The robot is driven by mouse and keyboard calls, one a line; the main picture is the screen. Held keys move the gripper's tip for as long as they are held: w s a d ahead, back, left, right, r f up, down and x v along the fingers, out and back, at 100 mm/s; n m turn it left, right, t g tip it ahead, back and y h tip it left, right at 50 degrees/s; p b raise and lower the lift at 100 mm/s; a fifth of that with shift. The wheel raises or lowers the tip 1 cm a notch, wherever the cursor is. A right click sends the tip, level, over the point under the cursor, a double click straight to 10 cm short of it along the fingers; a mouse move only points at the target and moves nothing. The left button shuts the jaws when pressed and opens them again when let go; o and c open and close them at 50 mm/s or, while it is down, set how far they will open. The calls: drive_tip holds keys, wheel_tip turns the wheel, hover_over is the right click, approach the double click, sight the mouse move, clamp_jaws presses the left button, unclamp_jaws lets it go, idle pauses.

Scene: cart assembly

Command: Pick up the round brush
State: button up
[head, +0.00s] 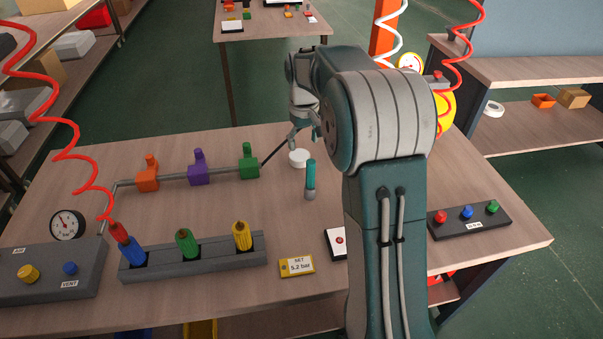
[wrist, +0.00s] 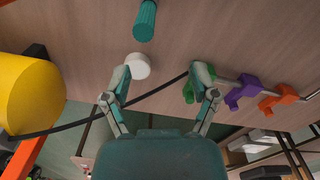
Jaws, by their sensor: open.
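In the head view my gripper (head: 302,136) is beyond the teal piece and partly hidden by my arm.
A pipe with orange, purple and green valves (head: 198,167) runs along the left, and a dark hose (wrist: 150,98) leads from it past my fingers. A yellow round body (wrist: 28,92) is at the wrist view's left. A rack (head: 190,256) with coloured handles stands in front.

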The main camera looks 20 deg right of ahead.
hover_over(309, 171)
drive_tip(key=w+d, duration=0.1)
drive_tip(key=d, duration=0.1)
wheel_tip(309, 171, down, 5)
drive_tip(key=shift+w+r, duration=0.1)
drive_tip(key=shift+w, duration=0.05)
drive_tip(key=shift+f, duration=0.45)
drive_tip(key=shift+a+f, duration=0.25)
drive_tip(key=shift+a, duration=0.1)
drive_tip(key=f, duration=0.2)
drive_tip(key=a+f, duration=0.1)
drive_tip(key=f, duration=0.1)
drive_tip(key=shift+s+f, duration=0.2)
drive_tip(key=shift+f, duration=0.05)
drive_tip(key=shift+d+f, duration=0.25)
drive_tip(key=shift+d, duration=0.35)
drive_tip(key=shift+a, duration=0.15)
drive_tip(key=c, duration=0.8)
drive_tip(key=shift+a, duration=0.15)
clamp_jaws()
drive_tip(key=shift+a, duration=0.15)
